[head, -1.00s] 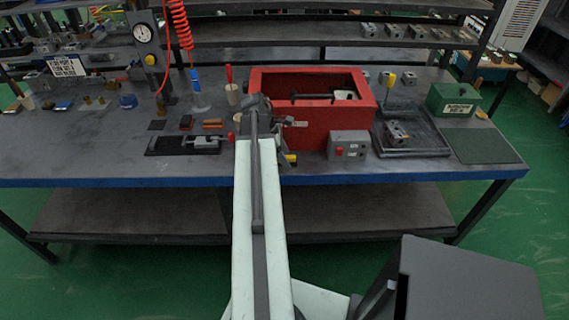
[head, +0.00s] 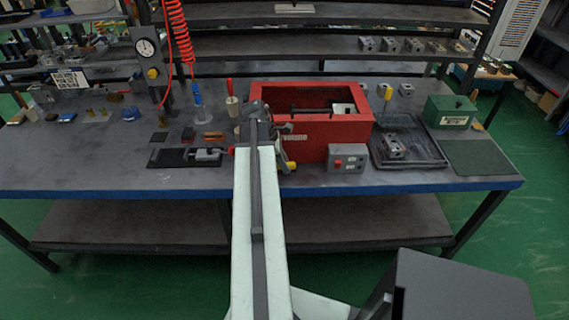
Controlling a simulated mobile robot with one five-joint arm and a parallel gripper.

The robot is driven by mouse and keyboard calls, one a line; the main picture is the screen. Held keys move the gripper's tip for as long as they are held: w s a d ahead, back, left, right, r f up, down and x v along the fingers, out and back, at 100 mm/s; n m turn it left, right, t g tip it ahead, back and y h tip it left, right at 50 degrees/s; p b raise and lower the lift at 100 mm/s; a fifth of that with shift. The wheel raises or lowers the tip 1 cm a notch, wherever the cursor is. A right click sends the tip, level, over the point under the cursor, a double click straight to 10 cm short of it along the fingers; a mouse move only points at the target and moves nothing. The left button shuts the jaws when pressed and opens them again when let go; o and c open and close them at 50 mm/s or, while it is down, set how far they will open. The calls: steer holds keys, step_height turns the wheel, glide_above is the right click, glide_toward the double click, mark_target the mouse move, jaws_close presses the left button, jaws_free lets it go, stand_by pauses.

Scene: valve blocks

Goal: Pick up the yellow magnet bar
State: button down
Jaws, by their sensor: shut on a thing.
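The small yellow magnet bar (head: 291,166) shows at the front edge of the bench, just right of my arm and in front of the red box. My gripper (head: 285,160) is down at this spot, mostly hidden behind my own pale arm. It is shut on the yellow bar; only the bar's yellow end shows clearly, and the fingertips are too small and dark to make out.
The open red box (head: 350,132) stands close behind my gripper. A grey box with a red button (head: 347,158) is to its right, then a dark tray (head: 432,160) with a metal block. A black plate with a clamp (head: 170,158) lies left of my arm.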

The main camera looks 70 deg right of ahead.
step_height(320, 180, up, 15)
steer(key=p, duration=1.4)
